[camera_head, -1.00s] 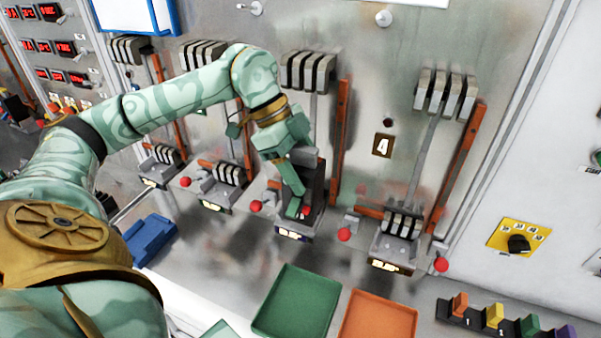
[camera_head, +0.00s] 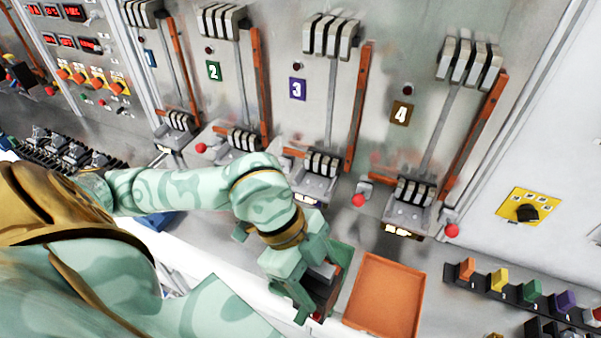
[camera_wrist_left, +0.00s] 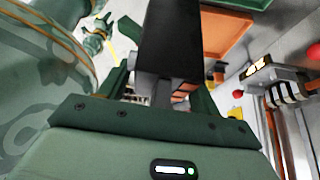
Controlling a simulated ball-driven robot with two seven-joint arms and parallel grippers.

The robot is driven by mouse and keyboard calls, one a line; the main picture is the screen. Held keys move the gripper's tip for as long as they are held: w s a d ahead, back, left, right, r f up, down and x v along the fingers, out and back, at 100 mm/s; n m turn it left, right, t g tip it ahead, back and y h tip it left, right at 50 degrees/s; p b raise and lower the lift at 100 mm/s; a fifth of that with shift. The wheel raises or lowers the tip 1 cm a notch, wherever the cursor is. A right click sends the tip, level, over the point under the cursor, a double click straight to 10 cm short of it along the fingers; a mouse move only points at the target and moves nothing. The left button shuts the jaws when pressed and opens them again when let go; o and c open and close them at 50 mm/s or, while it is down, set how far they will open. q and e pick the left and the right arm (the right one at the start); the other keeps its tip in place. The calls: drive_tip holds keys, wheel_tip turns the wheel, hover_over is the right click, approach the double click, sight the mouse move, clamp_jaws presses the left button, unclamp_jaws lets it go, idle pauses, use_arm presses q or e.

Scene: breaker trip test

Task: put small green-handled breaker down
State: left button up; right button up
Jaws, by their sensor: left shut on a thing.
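My left gripper (camera_head: 308,298) points down at the bottom middle of the head view. It is shut on a dark breaker (camera_head: 328,272), which is partly hidden by the fingers. In the left wrist view the breaker shows as a black block (camera_wrist_left: 170,42) between the green fingers. Its handle colour is not clear.
An orange tray (camera_head: 385,300) lies just right of my gripper, empty. Behind stands the panel with numbered bays; bay 3's cradle (camera_head: 315,185) and bay 4's cradle (camera_head: 410,212) have red knobs nearby. A rack of coloured-handled pieces (camera_head: 520,297) is at right.

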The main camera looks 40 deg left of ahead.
use_arm(q)
drive_tip(key=shift+s+d+f, duration=0.1)
drive_tip(key=shift+s+d, duration=0.05)
drive_tip(key=shift+d, duration=0.3)
drive_tip(key=shift+w+n, duration=0.2)
drive_tip(key=shift+n, duration=0.1)
drive_tip(key=w+a+f+b, duration=0.9)
drive_tip(key=w+f, duration=0.3)
drive_tip(key=shift+f+n+t, duration=0.3)
drive_tip(key=shift+n+t, duration=0.1)
drive_tip(key=o, duration=1.9)
drive_tip(key=shift+f, duration=0.1)
drive_tip(key=shift+c, duration=0.2)
